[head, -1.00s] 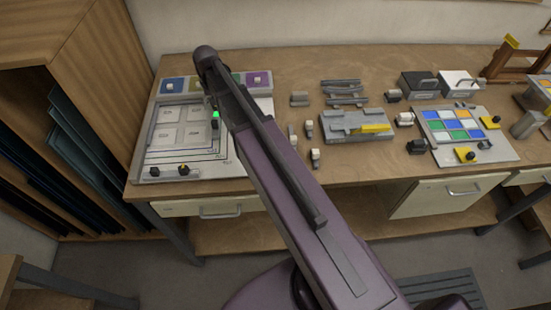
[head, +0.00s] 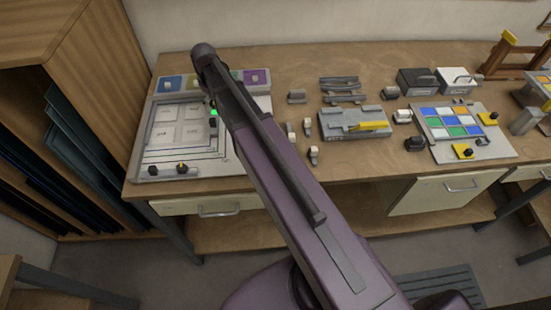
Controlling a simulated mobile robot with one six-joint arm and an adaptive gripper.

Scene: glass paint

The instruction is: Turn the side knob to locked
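Several knobs show, and I cannot tell for sure which is the side knob. A dark knob (head: 153,171) and a yellow-topped knob (head: 181,168) sit on the front edge of the grey panel board (head: 205,171) at left. On the right-hand board (head: 487,151), a dark knob on a yellow plate (head: 464,151) is at the front and another yellow plate with a knob (head: 489,118) is at the right side. Their lock settings are too small to read. My purple arm reaches over the left board.
A green light (head: 214,112) shows beside my arm on the left board. A grey fixture with a yellow handle (head: 372,125), small blocks and two boxes (head: 416,82) stand on the wooden bench. A wooden rack (head: 75,60) stands at far left. Bare bench (head: 360,170) lies along the front.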

